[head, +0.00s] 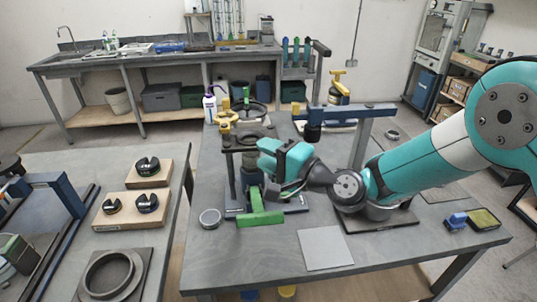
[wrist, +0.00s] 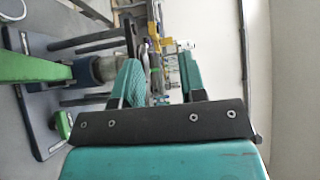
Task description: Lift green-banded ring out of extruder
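The extruder is a dark upright frame (head: 245,142) on the middle table, with a round opening in its top plate. A green lever (head: 262,207) sticks out low at its front; a green bar also shows at the left of the wrist view (wrist: 35,68). My gripper (head: 272,158) is beside the frame's upper right, in front of its post. In the wrist view my gripper (wrist: 160,78) has its two teal-padded fingers apart, with no object clearly held between them. I cannot make out the green-banded ring; the frame's inside is too small and partly hidden by my gripper.
A blue-beamed press (head: 350,113) stands behind my arm. A small round tin (head: 210,218) and a grey plate (head: 325,248) lie near the front. Wooden blocks with black slotted rings (head: 147,200) are on the left table. Yellow-handled and green-handled devices stand behind the extruder.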

